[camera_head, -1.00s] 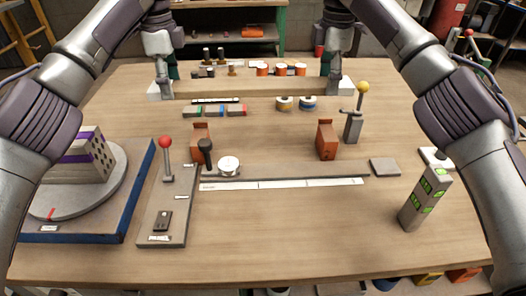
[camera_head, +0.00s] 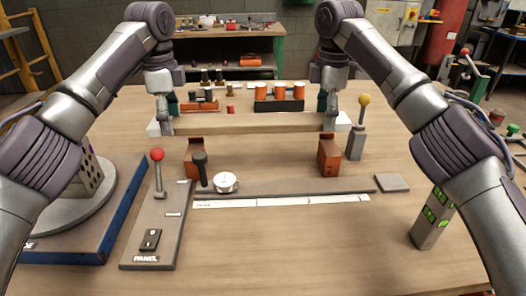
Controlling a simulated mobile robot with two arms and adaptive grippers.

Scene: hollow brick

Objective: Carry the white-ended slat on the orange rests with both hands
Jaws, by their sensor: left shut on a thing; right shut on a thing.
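The slat (camera_head: 250,124) is a long wooden bar with white ends. It runs left to right across the table, roughly level. My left gripper (camera_head: 168,122) is shut on it near its left white end (camera_head: 154,129). My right gripper (camera_head: 329,118) is shut on it near its right white end (camera_head: 343,122). The two orange rests are brown-orange blocks: the left rest (camera_head: 195,158) and the right rest (camera_head: 328,156). In the picture the slat lies just above their tops. I cannot tell whether it touches them. My fingertips are partly hidden.
A panel with a red-knobbed lever (camera_head: 157,155) stands front left, beside a turntable base (camera_head: 125,210). A yellow-knobbed post (camera_head: 357,140) stands right of the right rest. A dial (camera_head: 225,182) and a white ruler strip (camera_head: 285,200) lie in front.

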